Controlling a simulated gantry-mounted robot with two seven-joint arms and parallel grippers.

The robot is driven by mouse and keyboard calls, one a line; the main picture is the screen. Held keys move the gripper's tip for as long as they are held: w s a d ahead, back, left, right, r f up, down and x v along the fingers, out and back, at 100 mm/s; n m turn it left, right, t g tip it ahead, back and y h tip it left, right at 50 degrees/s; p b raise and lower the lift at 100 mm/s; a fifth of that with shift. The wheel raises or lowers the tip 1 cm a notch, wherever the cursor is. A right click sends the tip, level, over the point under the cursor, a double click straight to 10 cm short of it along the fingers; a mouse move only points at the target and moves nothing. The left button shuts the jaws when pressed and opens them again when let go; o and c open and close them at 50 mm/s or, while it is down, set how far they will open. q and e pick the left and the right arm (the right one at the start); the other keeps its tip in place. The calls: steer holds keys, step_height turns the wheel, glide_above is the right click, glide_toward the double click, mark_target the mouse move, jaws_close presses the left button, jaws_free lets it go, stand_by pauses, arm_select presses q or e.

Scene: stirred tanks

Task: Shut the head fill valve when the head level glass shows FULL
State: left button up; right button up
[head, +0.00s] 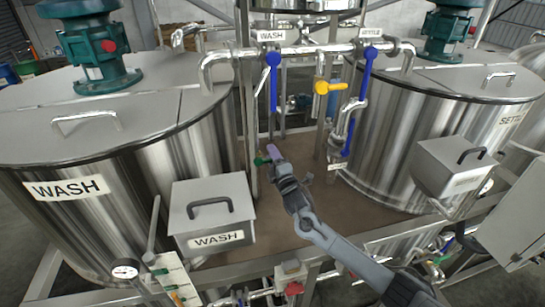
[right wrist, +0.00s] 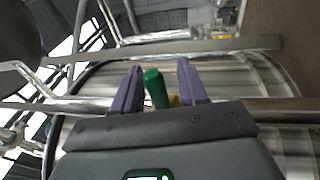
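A green valve handle (head: 261,161) sits on a thin vertical pipe between the two big tanks. I cannot read a label on it, so I cannot tell whether it is the head fill valve. My right gripper (head: 272,154) is right at this handle. In the right wrist view the green handle (right wrist: 155,88) stands between the two purple fingers of the gripper (right wrist: 160,88), with a gap on each side. The gripper is open around it. The bottom of a raised vessel (head: 305,5) shows at the top; no level glass reading is legible. My left gripper is out of view.
The WASH tank (head: 105,150) stands left, the SETTLE tank (head: 400,130) right. Blue handles (head: 273,75) and a yellow handle (head: 328,87) hang from pipes behind my gripper. A grey WASH box (head: 212,212) stands in front. Pipes crowd the gap between tanks.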

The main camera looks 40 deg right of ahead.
steer(key=v, duration=1)
steer(key=shift+s+b, duration=0.35)
steer(key=shift+s, duration=0.05)
steer(key=shift+a, duration=0.1)
